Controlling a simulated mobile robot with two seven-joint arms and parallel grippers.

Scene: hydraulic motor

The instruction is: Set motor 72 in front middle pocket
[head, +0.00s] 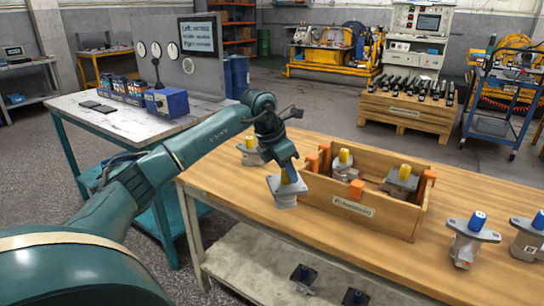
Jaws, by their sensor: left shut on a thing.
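My left gripper (290,170) is shut on a grey motor (284,191) by its upper end. The motor hangs upright just left of the wooden crate, above the table's front part; a little yellow shows at the jaws. I cannot read a number on it. The wooden crate (352,208) has orange corner pieces and a label on its front wall. Two grey motors with yellow caps stand in it, one at the back left (343,160) and one toward the right (402,180). The front wall partly hides the crate's pockets. My right gripper is not in view.
Another grey motor (250,152) stands behind my left gripper on the wooden table (225,182). Two motors with blue caps (469,238) and (530,236) stand right of the crate. Dark parts (303,274) lie on the lower shelf. The table's left front is clear.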

